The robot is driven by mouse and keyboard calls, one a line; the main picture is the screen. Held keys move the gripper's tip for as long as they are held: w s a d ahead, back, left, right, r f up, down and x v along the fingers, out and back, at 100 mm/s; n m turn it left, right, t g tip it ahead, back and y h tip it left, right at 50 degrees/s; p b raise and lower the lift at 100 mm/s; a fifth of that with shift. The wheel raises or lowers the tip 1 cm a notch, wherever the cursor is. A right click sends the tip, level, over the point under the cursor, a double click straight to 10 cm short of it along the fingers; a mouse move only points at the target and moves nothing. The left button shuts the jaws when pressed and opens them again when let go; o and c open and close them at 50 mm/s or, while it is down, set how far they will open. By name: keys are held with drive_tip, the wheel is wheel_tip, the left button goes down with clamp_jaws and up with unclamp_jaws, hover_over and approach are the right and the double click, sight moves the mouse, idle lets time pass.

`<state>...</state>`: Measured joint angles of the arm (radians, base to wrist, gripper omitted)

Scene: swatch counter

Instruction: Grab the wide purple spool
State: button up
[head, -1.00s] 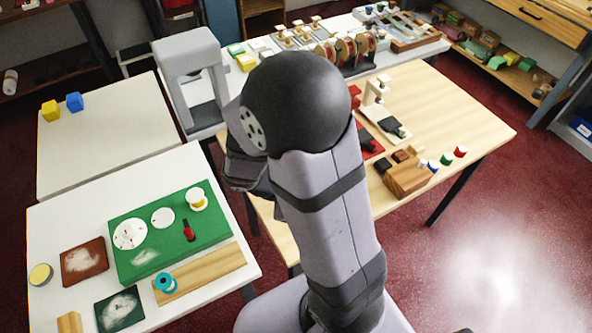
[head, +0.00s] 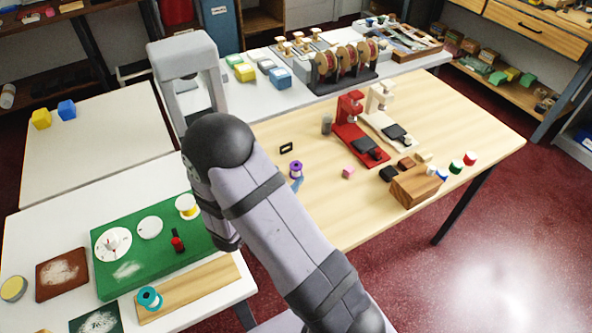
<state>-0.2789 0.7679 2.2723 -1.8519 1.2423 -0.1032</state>
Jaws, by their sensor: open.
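A purple spool (head: 296,168) stands on the light wooden table (head: 460,120), just right of my raised arm in the head view. It is the only purple spool I can make out. A small blue-grey patch shows at its foot, partly behind my arm, and I cannot tell what it is. My arm's elbow and upper link cover the area left of and below the spool. My gripper is not visible; the end of my arm is hidden behind its own links.
A red stand (head: 349,120), a white stand (head: 379,98) and a wooden block (head: 415,186) with coloured spools are further right. A green board (head: 140,270) lies left.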

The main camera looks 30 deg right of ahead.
sight(295, 166)
drive_tip(key=shift+p+x, duration=0.9)
drive_tip(key=shift+x, duration=2.2)
drive_tip(key=shift+w+a+f, duration=0.1)
drive_tip(key=shift+w, duration=0.05)
drive_tip(key=c, duration=1.1)
